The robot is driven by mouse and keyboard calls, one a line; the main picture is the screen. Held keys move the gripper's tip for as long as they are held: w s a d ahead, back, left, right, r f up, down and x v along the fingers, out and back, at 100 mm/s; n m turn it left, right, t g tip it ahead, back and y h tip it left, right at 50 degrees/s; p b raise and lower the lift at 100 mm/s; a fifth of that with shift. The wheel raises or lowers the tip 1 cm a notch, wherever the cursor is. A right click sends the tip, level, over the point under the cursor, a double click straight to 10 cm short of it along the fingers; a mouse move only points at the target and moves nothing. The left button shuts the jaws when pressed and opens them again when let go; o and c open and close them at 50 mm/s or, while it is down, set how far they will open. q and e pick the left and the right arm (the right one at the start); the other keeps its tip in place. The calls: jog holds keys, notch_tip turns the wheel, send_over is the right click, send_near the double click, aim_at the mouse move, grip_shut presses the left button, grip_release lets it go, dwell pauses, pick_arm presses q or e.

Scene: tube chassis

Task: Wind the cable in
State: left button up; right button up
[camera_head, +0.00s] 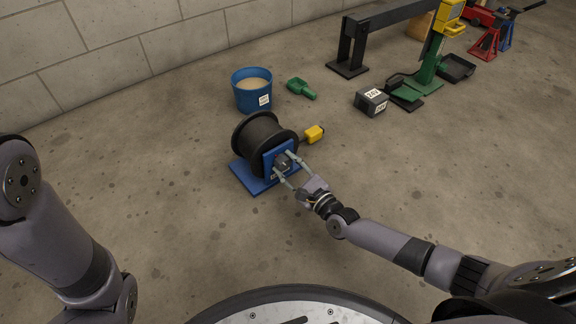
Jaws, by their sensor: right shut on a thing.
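A black cable reel (258,136) stands on a blue base (248,180) with a blue upright plate (270,160) on its near right side. A yellow block (315,133), perhaps the cable's end piece, lies on the floor just right of the reel. My right gripper (286,169) reaches in from the right and is shut on a grey part at the reel's side, likely its crank or hub. The fingers partly hide that part. My left arm shows at the left edge, but its gripper is out of view.
A blue bucket (250,95) of tan material stands behind the reel, with a green scoop (302,88) beside it. A dark labelled box (371,102) and a green stand (430,65) are farther right. The floor in front of the reel is clear.

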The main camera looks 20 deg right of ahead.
jog(key=m, duration=0.5)
jog(key=shift+s+a+f+m, duration=0.1)
jog(key=shift+f+m, duration=0.05)
jog(key=shift+m, duration=0.15)
dwell(0.4)
jog(key=o, duration=1.1)
jog(key=shift+o, duration=0.2)
jog(key=v, duration=1.2)
